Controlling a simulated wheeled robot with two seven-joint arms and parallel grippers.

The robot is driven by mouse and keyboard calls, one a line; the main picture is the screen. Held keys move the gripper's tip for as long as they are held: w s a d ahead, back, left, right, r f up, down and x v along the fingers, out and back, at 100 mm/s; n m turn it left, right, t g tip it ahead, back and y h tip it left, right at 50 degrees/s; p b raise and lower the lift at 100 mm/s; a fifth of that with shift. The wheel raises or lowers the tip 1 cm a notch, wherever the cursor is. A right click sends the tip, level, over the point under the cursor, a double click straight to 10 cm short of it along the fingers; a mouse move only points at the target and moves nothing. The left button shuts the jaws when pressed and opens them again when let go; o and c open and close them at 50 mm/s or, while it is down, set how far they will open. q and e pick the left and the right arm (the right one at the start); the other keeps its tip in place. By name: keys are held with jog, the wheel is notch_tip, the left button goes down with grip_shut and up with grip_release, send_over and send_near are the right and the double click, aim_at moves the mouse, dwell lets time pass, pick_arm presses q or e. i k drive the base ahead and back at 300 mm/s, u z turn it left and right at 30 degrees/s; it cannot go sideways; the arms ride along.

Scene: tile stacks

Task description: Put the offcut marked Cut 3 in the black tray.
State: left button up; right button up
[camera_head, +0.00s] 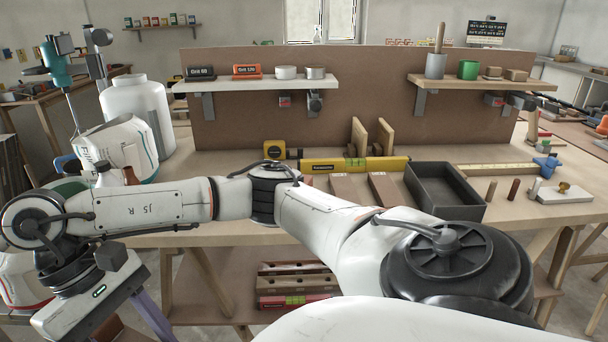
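The black tray (484,212) sits on the workbench right of centre and looks empty. Two brown wooden blocks lie side by side left of it, one on the left (349,188) and one nearer the tray (386,187). Two light wooden pieces stand upright behind the yellow level, one left (357,137) and one right (386,136). I cannot read a Cut 3 mark on any piece. My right arm crosses the view to the lower left, where its gripper body (88,297) hangs in front of the bench; its fingertips are not clear. My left gripper is not in view.
A white jug (138,115) stands left. A back panel with shelves (481,84) closes the rear.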

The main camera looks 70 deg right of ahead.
aim_at(438, 200)
jog(key=k, duration=0.2)
jog(key=z, duration=2.35)
jog(key=i, duration=1.5)
